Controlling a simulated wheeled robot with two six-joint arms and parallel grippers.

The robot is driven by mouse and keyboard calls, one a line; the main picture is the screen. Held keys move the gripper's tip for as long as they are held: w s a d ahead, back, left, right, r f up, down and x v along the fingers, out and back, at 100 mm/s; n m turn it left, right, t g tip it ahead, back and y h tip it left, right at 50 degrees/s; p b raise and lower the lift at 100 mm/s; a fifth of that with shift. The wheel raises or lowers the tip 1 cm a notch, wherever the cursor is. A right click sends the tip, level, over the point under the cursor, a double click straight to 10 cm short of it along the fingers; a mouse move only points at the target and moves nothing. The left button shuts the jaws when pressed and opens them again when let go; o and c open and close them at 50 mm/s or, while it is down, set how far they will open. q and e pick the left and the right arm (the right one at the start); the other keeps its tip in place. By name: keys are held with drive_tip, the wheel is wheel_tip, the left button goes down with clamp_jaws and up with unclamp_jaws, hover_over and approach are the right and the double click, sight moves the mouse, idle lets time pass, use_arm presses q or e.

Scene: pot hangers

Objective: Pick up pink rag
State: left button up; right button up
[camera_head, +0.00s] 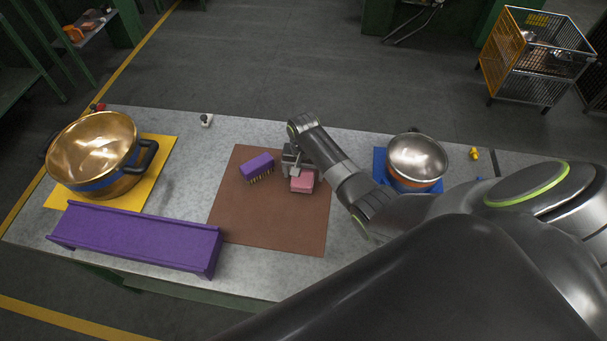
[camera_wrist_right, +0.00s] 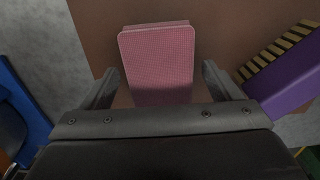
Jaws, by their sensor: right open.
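The pink rag (camera_head: 302,182) is a small folded block on the brown mat (camera_head: 270,226), at the mat's right side in the head view. It also shows in the right wrist view (camera_wrist_right: 158,55), upper middle. My right gripper (camera_head: 294,172) is over the mat at the rag. In the right wrist view its two open fingers (camera_wrist_right: 161,84) stand on either side of the rag's near part, with gaps on both sides. The rag's near end is hidden behind the gripper body. My left gripper is not in view.
A purple brush (camera_head: 257,167) lies left of the rag on the mat. A long purple rack (camera_head: 135,238) is at the front left. A gold pot (camera_head: 95,155) sits on a yellow mat. A steel bowl (camera_head: 416,158) stands on a blue mat, right of my forearm.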

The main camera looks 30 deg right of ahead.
sight(304, 172)
drive_tip(key=shift+f, duration=0.6)
drive_tip(key=shift+c, duration=0.2)
drive_tip(key=c, duration=1)
drive_tip(key=shift+c, duration=0.2)
wheel_tip(304, 172, up, 10)
drive_tip(key=shift+r+b, duration=0.1)
drive_tip(key=shift+b, duration=0.25)
